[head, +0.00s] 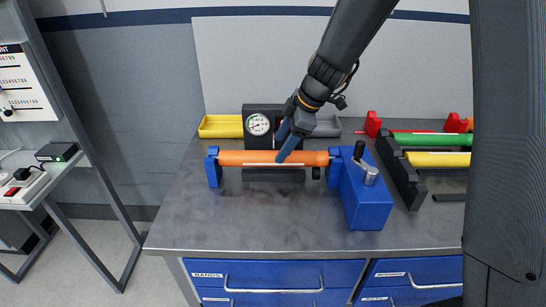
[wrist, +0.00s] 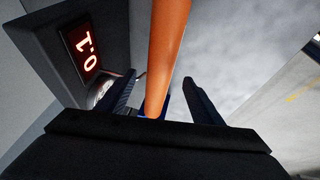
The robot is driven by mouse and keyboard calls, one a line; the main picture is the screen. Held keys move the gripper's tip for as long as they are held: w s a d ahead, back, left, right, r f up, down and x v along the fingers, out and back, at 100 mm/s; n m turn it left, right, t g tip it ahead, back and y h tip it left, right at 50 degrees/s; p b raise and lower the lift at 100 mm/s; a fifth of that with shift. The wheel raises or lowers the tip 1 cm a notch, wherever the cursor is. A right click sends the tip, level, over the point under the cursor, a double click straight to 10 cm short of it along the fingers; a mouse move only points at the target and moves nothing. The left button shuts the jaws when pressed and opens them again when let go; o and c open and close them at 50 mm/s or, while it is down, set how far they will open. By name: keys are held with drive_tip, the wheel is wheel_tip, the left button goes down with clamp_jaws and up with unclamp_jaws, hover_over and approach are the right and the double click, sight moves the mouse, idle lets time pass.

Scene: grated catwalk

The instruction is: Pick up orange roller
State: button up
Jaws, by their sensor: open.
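The orange roller (head: 245,158) lies level between a blue bracket (head: 213,167) on the left and a blue bracket (head: 335,166) by a blue crank box on the right. My gripper (head: 285,150) reaches down to the roller right of its middle. In the wrist view the roller (wrist: 168,45) runs lengthwise between the two dark fingers of my gripper (wrist: 163,95), which stand apart with a gap on both sides. Contact with the roller cannot be told.
The blue box (head: 366,200) with a metal crank stands right of the roller. A gauge block (head: 258,124) and a yellow bin (head: 221,127) stand behind. A black rack (head: 400,172) holds a green roller (head: 435,139) and a yellow roller (head: 438,159). The front bench top is clear.

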sight(276, 153)
drive_tip(key=shift+p+x, duration=1.3)
drive_tip(key=shift+x, duration=1.45)
drive_tip(key=c, duration=1.3)
clamp_jaws()
drive_tip(key=shift+w+r, duration=0.1)
drive_tip(key=shift+r, duration=0.05)
